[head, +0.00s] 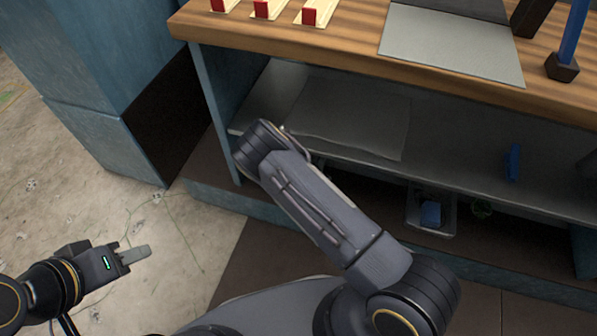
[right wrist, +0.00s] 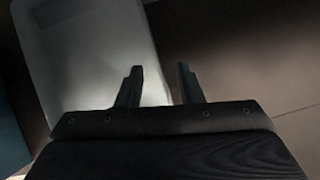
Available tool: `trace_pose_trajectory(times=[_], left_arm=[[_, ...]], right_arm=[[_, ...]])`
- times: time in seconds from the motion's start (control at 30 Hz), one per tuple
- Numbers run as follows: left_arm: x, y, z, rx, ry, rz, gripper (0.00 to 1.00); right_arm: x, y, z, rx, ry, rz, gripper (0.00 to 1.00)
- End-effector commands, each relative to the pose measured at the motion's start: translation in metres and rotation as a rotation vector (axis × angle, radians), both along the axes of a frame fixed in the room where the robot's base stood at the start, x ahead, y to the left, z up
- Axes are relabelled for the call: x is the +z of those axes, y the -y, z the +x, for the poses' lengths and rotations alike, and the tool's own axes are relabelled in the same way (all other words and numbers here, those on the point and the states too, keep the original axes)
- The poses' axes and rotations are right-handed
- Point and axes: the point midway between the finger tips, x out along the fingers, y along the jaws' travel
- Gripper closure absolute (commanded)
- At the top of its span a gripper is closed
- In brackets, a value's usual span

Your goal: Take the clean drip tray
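The wooden worktop (head: 340,38) carries a grey mat (head: 450,45), red-ended pieces (head: 309,16) and a blue post (head: 573,35). Below, a grey bin (head: 432,222) holds something blue. A blue object (head: 513,162) stands on the shelf. A blue cabinet (head: 90,60) stands left.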

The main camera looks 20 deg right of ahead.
Motion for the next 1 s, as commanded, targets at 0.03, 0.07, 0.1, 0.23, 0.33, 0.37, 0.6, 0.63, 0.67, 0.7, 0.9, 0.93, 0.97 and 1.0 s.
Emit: trace_pose_trajectory(times=[0.03, 0.07, 0.1, 0.23, 0.33, 0.37, 0.6, 0.63, 0.67, 0.7, 0.9, 0.93, 0.97, 1.0], left_arm=[[-0.010, 0.000, 0.000, 0.000, 0.000, 0.000, 0.64], [-0.012, 0.000, 0.000, 0.000, 0.000, 0.000, 0.64], [-0.013, 0.000, 0.000, 0.000, 0.000, 0.000, 0.64], [-0.016, 0.000, 0.000, 0.000, 0.000, 0.000, 0.64], [-0.015, 0.000, 0.000, 0.000, 0.000, 0.000, 0.64], [-0.015, 0.000, 0.000, 0.000, 0.000, 0.000, 0.64], [-0.015, 0.000, 0.000, 0.000, 0.000, 0.000, 0.64], [-0.015, 0.000, 0.000, 0.000, 0.000, 0.000, 0.64], [-0.015, 0.000, 0.000, 0.000, 0.000, 0.000, 0.64], [-0.015, 0.000, 0.000, 0.000, 0.000, 0.000, 0.64], [-0.015, 0.000, 0.000, 0.000, 0.000, 0.000, 0.64], [-0.015, 0.000, 0.000, 0.000, 0.000, 0.000, 0.64], [-0.015, 0.000, 0.000, 0.000, 0.000, 0.000, 0.64], [-0.015, 0.000, 0.000, 0.000, 0.000, 0.000, 0.64]], right_arm=[[-0.013, 0.002, 0.004, 0.003, -0.001, -0.003, 0.66], [-0.016, 0.004, 0.006, 0.002, -0.001, -0.002, 0.66], [-0.020, 0.006, 0.008, 0.000, -0.001, -0.001, 0.66], [-0.027, 0.010, 0.012, -0.001, 0.000, 0.000, 0.66], [-0.027, 0.010, 0.012, -0.001, 0.000, 0.000, 0.66], [-0.027, 0.010, 0.012, -0.001, 0.000, 0.000, 0.66], [-0.026, 0.010, 0.012, -0.001, 0.000, 0.000, 0.83], [-0.026, 0.010, 0.012, -0.001, 0.000, 0.000, 0.87], [-0.026, 0.010, 0.012, -0.001, 0.000, 0.000, 0.91], [-0.026, 0.010, 0.012, -0.001, 0.000, 0.000, 0.97], [-0.026, 0.010, 0.012, -0.001, 0.000, 0.000, 1.00], [-0.026, 0.010, 0.012, -0.001, 0.000, 0.000, 1.00], [-0.026, 0.010, 0.012, -0.001, 0.000, 0.000, 1.00], [-0.026, 0.010, 0.012, -0.001, 0.000, 0.000, 1.00]])
